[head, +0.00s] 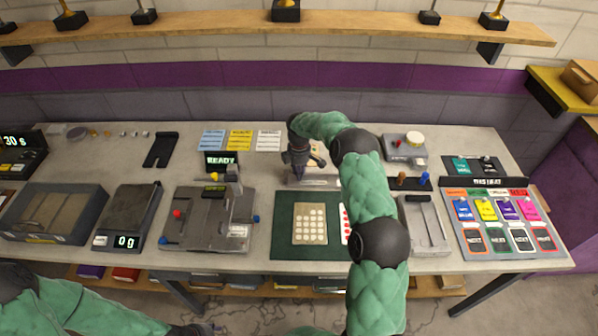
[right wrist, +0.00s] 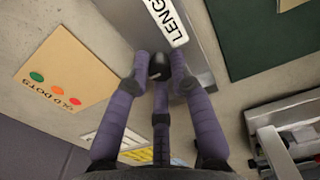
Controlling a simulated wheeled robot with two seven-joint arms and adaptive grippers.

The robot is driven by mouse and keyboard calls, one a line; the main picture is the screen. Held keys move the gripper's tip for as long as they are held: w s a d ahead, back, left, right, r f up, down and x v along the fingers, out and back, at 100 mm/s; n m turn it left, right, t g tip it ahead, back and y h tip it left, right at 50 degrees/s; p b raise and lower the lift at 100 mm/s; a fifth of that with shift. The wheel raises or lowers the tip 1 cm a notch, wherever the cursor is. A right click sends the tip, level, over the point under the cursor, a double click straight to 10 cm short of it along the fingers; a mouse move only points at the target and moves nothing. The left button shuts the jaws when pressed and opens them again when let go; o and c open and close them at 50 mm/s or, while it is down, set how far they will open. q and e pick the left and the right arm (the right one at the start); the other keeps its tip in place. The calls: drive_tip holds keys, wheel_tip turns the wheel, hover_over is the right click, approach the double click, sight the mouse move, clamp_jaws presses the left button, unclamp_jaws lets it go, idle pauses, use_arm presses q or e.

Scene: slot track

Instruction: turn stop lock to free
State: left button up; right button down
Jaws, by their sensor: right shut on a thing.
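My right gripper (head: 297,162) reaches down at the back middle of the bench, over a grey metal block (head: 318,182). In the right wrist view its purple fingers (right wrist: 160,78) are closed round a small dark knob (right wrist: 157,68), which looks like the stop lock. The knob sits at the edge of the grey block (right wrist: 207,52), next to a white label (right wrist: 166,22) whose letters start "LENG". The fingers hide most of the knob, and I cannot read its setting. My left gripper (head: 190,329) shows only in part at the bottom edge, and its fingers are unclear.
A dark green mat (head: 285,245) with a beige dotted card (head: 311,222) lies in front of the block. A grey machine (head: 205,222) with a "READY" display (head: 221,161) stands to the left. A grey slotted track (head: 424,222) is right of my forearm. Cards (head: 240,140) lie behind.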

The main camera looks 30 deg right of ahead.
drive_tip(key=c, duration=1.1)
unclamp_jaws()
wheel_tip(320, 180, up, 12)
